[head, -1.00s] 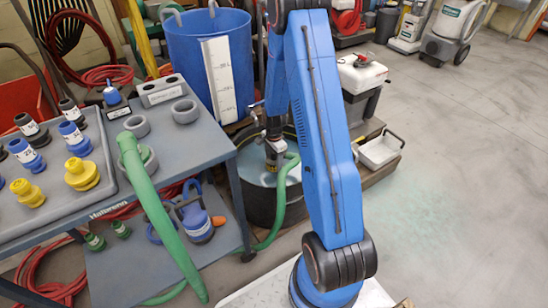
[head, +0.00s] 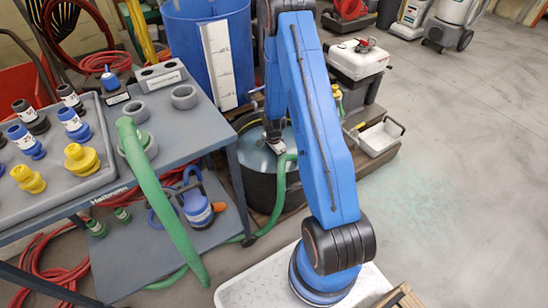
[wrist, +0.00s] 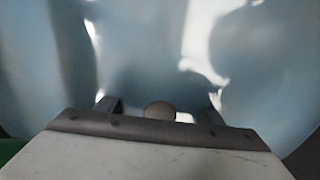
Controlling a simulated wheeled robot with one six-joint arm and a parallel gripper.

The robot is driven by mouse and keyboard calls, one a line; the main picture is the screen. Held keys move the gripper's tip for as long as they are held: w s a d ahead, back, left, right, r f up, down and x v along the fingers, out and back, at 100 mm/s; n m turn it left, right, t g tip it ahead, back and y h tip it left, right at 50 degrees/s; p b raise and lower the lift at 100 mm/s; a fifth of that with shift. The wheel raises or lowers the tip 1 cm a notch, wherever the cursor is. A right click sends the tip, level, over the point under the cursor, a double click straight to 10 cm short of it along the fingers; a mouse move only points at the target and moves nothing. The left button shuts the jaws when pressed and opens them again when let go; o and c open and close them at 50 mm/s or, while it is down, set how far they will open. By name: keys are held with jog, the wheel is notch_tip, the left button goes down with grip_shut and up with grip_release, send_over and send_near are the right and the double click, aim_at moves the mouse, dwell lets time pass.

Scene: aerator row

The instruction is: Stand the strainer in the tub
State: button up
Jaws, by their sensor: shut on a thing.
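The tub is a dark round vessel (head: 262,198) with pale blue water in it, standing on a low wooden platform behind the trolley. My gripper (head: 276,149) is over the water inside the tub's outline; its fingertips are partly hidden by my arm. A green hose (head: 279,190) rises from the trolley side to my gripper. In the wrist view my gripper (wrist: 160,106) is shut on a small rounded grey-beige thing (wrist: 160,110), which appears to be the strainer, above the pale blue water. Its lower part is hidden, so I cannot tell whether it touches the tub bottom.
The grey trolley (head: 195,126) stands left, with blue and yellow fittings on its tray and a thick green hose hanging off its front. A blue barrel (head: 184,50) stands behind the tub. A white tank (head: 358,60) and white tray (head: 378,137) are right. Floor right is clear.

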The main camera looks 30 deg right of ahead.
jog(key=shift+f, duration=5.8)
jog(key=shift+f, duration=0.55)
jog(key=o, duration=1.4)
notch_tip(320, 180, up, 17)
jog(key=shift+r, duration=0.2)
